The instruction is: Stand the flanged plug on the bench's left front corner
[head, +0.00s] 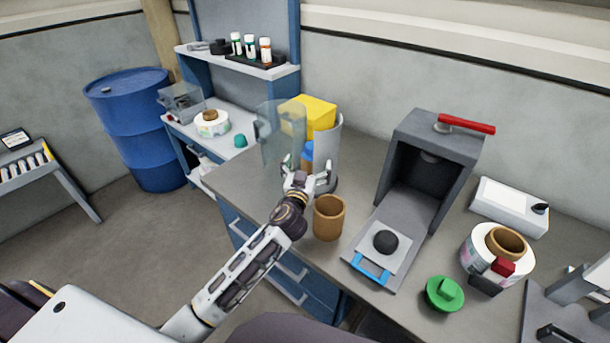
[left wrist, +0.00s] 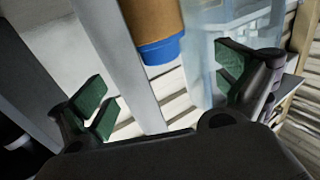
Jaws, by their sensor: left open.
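The green piece with a round flange and a raised block (head: 445,293), which I take to be the flanged plug, lies on the grey bench (head: 245,180) near its front edge, right of the blue-handled slide. The bench's left front corner is bare in the head view. My left gripper (head: 310,178) is open and empty, left of centre over the bench, well away from the green piece. In the left wrist view its green-padded fingers (left wrist: 165,90) are spread wide, with a grey upright and a brown, blue-ended cylinder (left wrist: 158,35) beyond them. My right gripper is not in view.
A brown cup (head: 328,218) stands just right of my left wrist. Beyond the gripper are a clear panel (head: 275,135) and a yellow block (head: 315,112). A grey press with a red lever (head: 466,124) and a label reel (head: 480,268) crowd the right side.

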